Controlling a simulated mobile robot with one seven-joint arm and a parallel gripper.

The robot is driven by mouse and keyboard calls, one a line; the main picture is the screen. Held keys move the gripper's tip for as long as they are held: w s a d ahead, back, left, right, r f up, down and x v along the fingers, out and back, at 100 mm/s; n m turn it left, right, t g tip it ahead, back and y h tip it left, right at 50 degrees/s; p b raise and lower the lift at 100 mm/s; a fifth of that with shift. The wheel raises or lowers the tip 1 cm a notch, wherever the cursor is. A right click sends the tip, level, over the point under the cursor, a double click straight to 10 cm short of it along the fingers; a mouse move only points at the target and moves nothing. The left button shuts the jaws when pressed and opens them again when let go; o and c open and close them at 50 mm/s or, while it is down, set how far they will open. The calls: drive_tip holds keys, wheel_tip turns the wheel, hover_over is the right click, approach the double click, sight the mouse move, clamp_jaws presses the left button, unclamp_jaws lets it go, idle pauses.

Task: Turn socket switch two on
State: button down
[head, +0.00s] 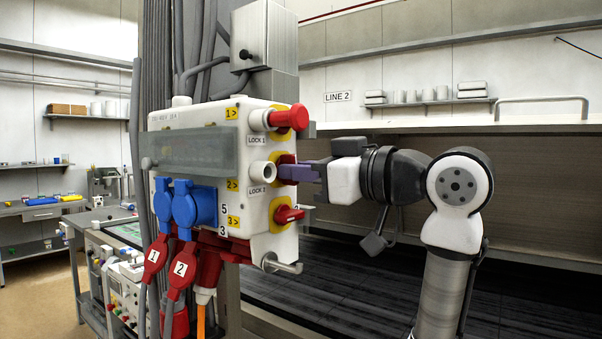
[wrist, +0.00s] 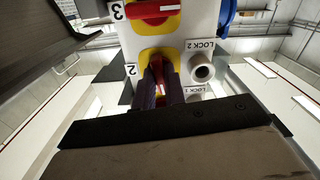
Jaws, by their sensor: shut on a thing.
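The socket box (head: 205,125) is a white unit with red rotary switches on yellow plates down its right side. Switch two (head: 285,158) is the middle one, beside the LOCK 2 barrel (head: 262,172). My gripper (head: 286,172) reaches it from the right, its purple fingers covering most of the handle. In the wrist view my gripper (wrist: 160,80) is shut on the red handle of switch two (wrist: 157,62), one finger on each side. The handle runs roughly up and down in that picture; its lower part is hidden between the fingers.
Switch one (head: 290,117) is above and switch three (head: 289,214) below, both close to my gripper.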

drive_tip(key=shift+m, duration=0.7)
drive_tip(key=c, duration=1.5)
unclamp_jaws()
drive_tip(key=shift+o, duration=0.2)
drive_tip(key=b+v, duration=0.4)
drive_tip(key=v, duration=0.9)
drive_tip(key=shift+s+d, duration=0.25)
drive_tip(key=shift+d, duration=0.1)
